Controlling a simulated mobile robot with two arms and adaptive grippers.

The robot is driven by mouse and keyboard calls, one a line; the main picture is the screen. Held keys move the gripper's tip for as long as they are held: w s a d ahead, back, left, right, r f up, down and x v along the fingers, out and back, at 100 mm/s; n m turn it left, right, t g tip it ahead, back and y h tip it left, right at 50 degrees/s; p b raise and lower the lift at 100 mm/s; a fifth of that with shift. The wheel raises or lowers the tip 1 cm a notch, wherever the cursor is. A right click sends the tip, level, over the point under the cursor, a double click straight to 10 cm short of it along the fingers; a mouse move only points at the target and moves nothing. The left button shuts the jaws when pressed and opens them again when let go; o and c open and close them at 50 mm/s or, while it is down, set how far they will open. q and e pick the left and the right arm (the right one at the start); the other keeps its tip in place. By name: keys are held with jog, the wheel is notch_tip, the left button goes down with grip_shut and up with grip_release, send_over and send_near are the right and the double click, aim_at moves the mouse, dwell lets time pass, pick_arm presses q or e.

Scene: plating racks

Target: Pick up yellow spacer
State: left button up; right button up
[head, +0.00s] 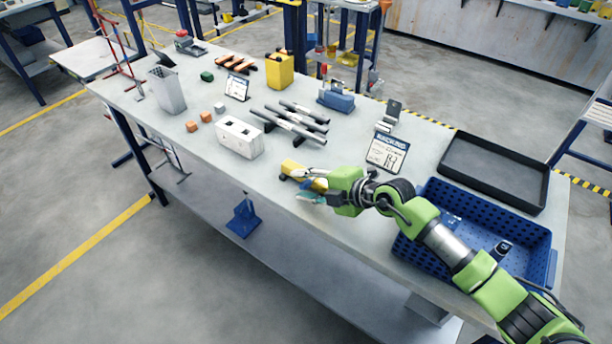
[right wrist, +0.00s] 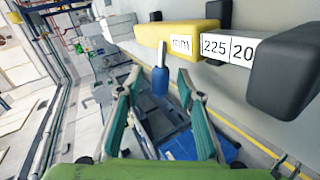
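The yellow spacer (head: 292,168) lies near the front edge of the table, partly hidden behind my right gripper in the head view. In the right wrist view a yellow block (right wrist: 178,36) with dark ends and a white label reading "225 20" shows across the top; it looks like the same spacer. My right gripper (head: 307,184) is right beside the spacer in the head view. In the right wrist view the gripper's teal fingers (right wrist: 158,72) are apart, with nothing held between them, and the spacer lies above their tips in the picture. My left gripper is not in view.
A sign card (head: 388,152) stands behind my right arm. A blue perforated crate (head: 540,240) and a black tray (head: 495,170) are at the right.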

grip_shut()
jog(key=shift+w+a, duration=0.1)
jog(key=shift+r, duration=0.15)
